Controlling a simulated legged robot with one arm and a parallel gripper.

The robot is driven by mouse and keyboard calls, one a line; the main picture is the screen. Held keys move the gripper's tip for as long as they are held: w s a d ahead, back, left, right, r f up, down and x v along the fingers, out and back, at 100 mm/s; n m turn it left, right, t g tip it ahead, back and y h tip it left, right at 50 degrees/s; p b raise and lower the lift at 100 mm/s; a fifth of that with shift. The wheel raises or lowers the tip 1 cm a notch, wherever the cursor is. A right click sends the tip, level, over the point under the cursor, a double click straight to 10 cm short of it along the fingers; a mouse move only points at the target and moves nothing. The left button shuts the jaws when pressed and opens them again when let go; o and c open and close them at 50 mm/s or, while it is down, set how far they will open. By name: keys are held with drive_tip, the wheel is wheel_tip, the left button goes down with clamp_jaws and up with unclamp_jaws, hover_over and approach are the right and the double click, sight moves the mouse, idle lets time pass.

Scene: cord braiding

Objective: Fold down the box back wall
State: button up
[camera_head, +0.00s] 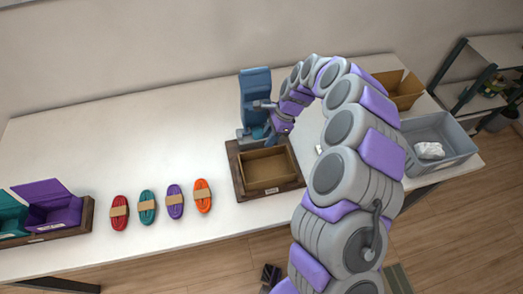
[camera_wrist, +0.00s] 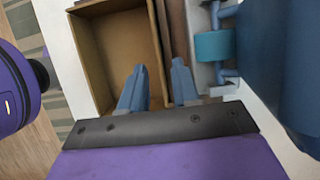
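The open cardboard box (camera_head: 268,187) sits in a dark brown wooden tray (camera_head: 238,182) on the white table. It fills the upper left of the wrist view (camera_wrist: 85,52). Its back wall (camera_wrist: 157,45) appears upright, with its top edge running towards the gap between my fingers. My gripper (camera_head: 270,138) is over the back edge of the box, beside the blue machine. In the wrist view its blue fingers (camera_wrist: 160,85) are apart, one over the box's inside and one over the tray strip behind the wall. I cannot tell whether either finger touches the wall.
A blue machine (camera_head: 256,88) stands right behind the tray, close to my gripper. Several banded cord bundles (camera_head: 174,202) lie to the left. Teal and purple boxes (camera_head: 50,204) stand at far left. A grey bin (camera_head: 440,130) and another cardboard box (camera_head: 402,92) are at right.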

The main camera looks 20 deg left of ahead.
sight(263, 154)
drive_tip(key=x, duration=0.2)
drive_tip(key=b+x, duration=0.1)
drive_tip(key=x, duration=0.3)
drive_tip(key=shift+s+d+f, duration=0.1)
drive_tip(key=shift+d+f, duration=0.15)
drive_tip(key=shift+f, duration=0.05)
drive_tip(key=shift+a+f+b, duration=0.3)
drive_tip(key=shift+a+f, duration=0.05)
drive_tip(key=shift+f, duration=0.05)
drive_tip(key=shift+d, duration=0.1)
clamp_jaws()
